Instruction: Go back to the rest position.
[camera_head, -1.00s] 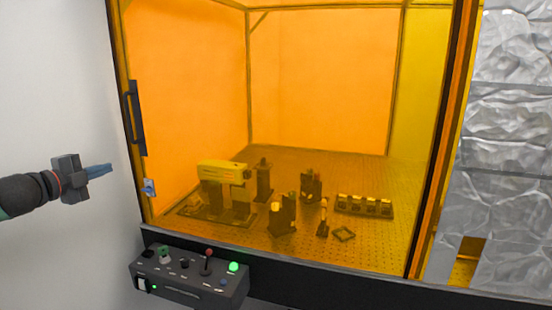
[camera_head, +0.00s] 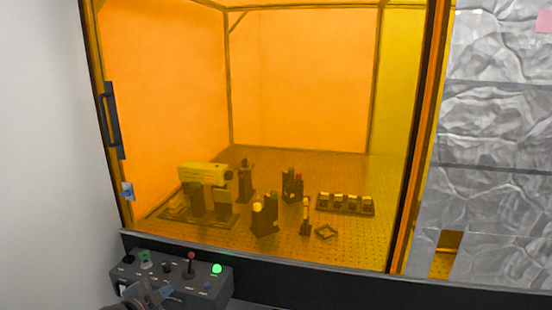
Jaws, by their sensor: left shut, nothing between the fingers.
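My left gripper (camera_head: 163,293) shows at the bottom left, in front of the control box (camera_head: 212,292). It is shut and empty, and part of it is cut off by the bottom edge. It covers part of the box's front; I cannot tell whether it touches. My right gripper is not in view.
An orange enclosure with a closed-looking front panel and black handle (camera_head: 111,120) stands behind the box. Inside are a yellow instrument (camera_head: 203,172), several optic mounts and a holder row (camera_head: 345,204). A silver foil-like wall (camera_head: 500,130) is at right. Free room lies left.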

